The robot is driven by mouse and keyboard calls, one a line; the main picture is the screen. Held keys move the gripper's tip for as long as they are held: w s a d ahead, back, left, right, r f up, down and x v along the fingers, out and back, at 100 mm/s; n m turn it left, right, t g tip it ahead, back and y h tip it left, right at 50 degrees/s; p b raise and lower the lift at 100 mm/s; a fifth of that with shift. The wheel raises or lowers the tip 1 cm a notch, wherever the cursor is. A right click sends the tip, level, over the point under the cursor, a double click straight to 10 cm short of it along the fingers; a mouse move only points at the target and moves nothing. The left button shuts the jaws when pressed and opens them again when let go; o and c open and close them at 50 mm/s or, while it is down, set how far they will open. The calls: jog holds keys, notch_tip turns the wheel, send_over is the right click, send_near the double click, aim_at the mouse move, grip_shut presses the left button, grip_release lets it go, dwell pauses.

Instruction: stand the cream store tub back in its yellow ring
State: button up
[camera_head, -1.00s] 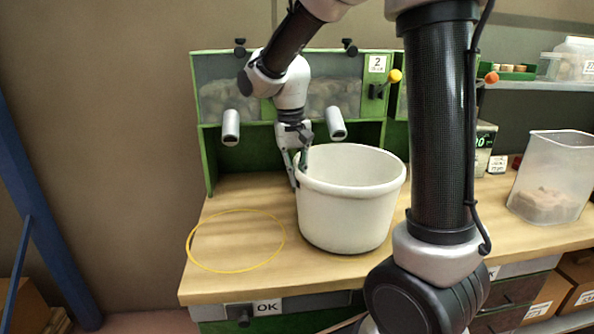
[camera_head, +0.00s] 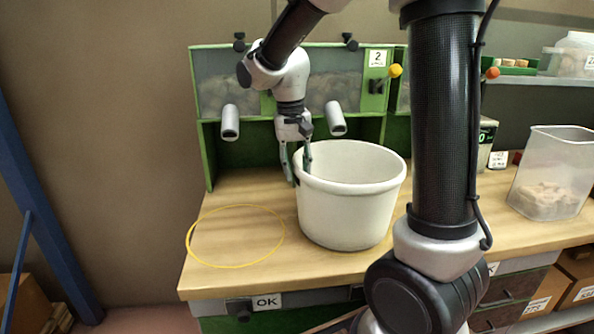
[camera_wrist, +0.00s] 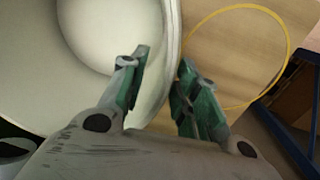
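The cream store tub (camera_head: 345,215) stands upright and open-topped on the wooden bench, right of the yellow ring (camera_head: 190,252). The ring is a thin outline on the bench top with nothing inside it. My gripper (camera_head: 299,170) is at the tub's left rim, pointing down. In the wrist view my gripper (camera_wrist: 163,60) is open, with one green finger over the inside of the tub (camera_wrist: 110,35) and the other outside its wall. The rim passes between the fingers with a gap showing. The yellow ring also shows in the wrist view (camera_wrist: 289,48).
A green dispenser cabinet (camera_head: 200,150) with two grey spouts (camera_head: 230,122) stands behind the tub. A clear container (camera_head: 548,165) of corks is at the right. The bench's left end around the ring is clear. A blue post (camera_head: 35,210) stands left of the bench.

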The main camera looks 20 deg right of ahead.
jog(key=r, duration=0.6)
jog(key=shift+a+r, duration=0.2)
jog(key=shift+r, duration=0.1)
jog(key=s+d+n+t, duration=0.1)
jog(key=s+d, duration=0.3)
jog(key=s, duration=0.6)
jog(key=s+d+n+t+y, duration=0.1)
jog(key=s+d+n+t, duration=0.1)
jog(key=s, duration=0.8)
jog(key=shift+s+d+r+t, duration=0.2)
jog(key=shift+d+t, duration=0.7)
jog(key=shift+d, duration=0.3)
